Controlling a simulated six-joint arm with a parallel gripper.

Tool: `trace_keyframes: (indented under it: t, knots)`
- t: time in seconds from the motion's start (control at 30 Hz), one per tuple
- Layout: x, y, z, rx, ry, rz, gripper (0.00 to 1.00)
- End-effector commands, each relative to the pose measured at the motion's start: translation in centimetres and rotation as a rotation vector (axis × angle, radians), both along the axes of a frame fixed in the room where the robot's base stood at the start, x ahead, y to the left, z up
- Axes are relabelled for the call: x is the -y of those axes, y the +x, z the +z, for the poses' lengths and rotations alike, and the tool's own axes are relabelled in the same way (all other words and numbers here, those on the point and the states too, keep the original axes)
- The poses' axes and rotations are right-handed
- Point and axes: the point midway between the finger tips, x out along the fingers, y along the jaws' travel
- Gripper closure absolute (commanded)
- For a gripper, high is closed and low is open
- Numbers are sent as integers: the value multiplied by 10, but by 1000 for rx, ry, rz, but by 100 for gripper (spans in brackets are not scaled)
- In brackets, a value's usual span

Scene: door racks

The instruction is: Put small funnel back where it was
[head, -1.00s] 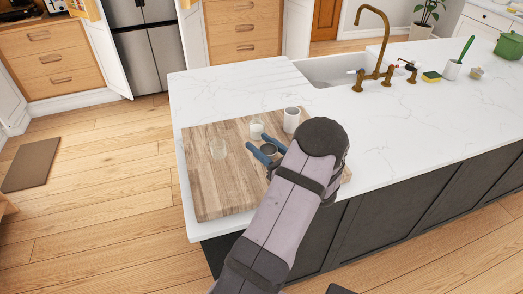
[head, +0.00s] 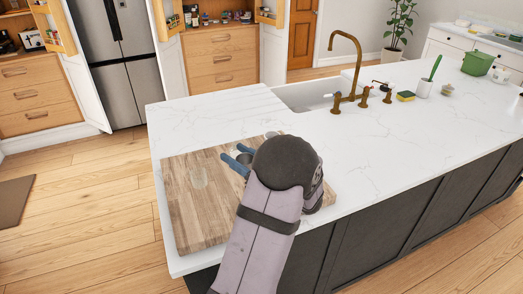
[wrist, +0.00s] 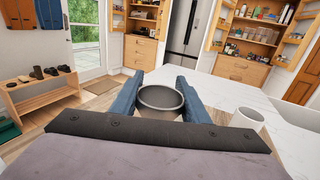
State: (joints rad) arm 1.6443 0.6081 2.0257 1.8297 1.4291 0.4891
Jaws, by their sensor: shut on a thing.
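The small funnel, a grey round piece with an open rim (wrist: 160,97), is between the two blue fingers of my gripper (wrist: 158,90) in the wrist view. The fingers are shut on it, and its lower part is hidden. In the head view, my gripper (head: 238,160) shows over the wooden board on the island, with the funnel (head: 246,157) partly hidden by my arm. Open cupboard doors with racks stand at the back: a left rack (head: 52,27), a middle rack (head: 168,14) and a right rack (head: 267,13).
A white mug (wrist: 247,119) stands right of the gripper. The sink with its brass tap (head: 349,70) is behind on the island (head: 400,140). Open floor (head: 85,215) lies to the left.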

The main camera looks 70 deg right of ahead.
Motion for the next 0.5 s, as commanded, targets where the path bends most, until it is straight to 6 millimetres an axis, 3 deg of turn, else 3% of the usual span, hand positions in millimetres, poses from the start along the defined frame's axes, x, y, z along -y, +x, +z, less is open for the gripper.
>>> trace_keyframes:
  t: [0.1, 0.17, 0.37, 0.5]
  knots:
    - [-5, 15, -29, 0, 3, 32, 84]
    - [2, 22, -33, 0, -4, 49, 84]
    - [47, 39, -18, 0, -9, 50, 84]
    - [94, 43, 4, 0, -9, -9, 84]
